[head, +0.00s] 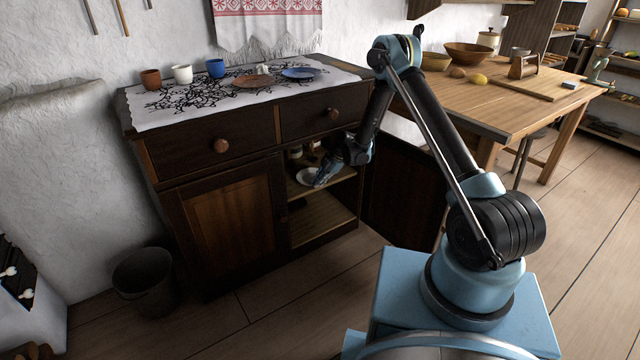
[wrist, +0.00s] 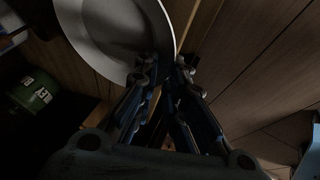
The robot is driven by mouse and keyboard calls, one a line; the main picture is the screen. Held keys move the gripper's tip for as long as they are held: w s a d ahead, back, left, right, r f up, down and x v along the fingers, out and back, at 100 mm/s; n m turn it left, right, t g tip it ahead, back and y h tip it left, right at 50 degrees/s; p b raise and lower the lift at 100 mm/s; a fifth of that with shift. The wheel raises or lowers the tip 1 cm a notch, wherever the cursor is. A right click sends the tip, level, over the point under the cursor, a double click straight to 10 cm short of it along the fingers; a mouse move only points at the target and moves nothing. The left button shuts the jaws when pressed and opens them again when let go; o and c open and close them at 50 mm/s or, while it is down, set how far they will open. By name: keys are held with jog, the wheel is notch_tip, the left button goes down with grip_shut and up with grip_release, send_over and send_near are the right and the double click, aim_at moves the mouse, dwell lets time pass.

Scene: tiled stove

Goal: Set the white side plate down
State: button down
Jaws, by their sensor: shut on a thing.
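The white side plate (head: 307,177) is inside the open right-hand compartment of the dark wooden cabinet, at the upper shelf (head: 340,174). My gripper (head: 318,180) reaches in through the doorway and is shut on the plate's rim. In the wrist view the plate (wrist: 112,27) fills the top left, and the gripper's fingers (wrist: 165,72) close on its near right edge. The plate looks roughly flat. I cannot tell whether its underside touches the shelf.
The open cabinet door (head: 402,190) stands to the right of the opening. Small jars (head: 296,152) stand deeper on the shelf; a green tin (wrist: 32,92) shows in the wrist view. The lower shelf (head: 318,222) looks mostly clear. Cups and plates stand on the cloth-covered top (head: 215,110).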

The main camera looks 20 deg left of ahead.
aim_at(310, 184)
jog(key=shift+w+a+r, duration=0.1)
jog(key=shift+w+a, duration=0.4)
jog(key=shift+a, duration=0.3)
jog(key=shift+a+r, duration=0.15)
jog(key=shift+a, duration=0.35)
jog(key=c, duration=1.2)
grip_release()
jog(key=shift+s+a, duration=0.1)
jog(key=shift+o, duration=1.1)
jog(key=shift+x, duration=0.9)
jog(key=shift+r, duration=0.25)
jog(key=shift+c, duration=1)
jog(key=shift+w+d+r, duration=0.15)
jog(key=shift+w+d, duration=0.05)
jog(key=shift+d, duration=0.3)
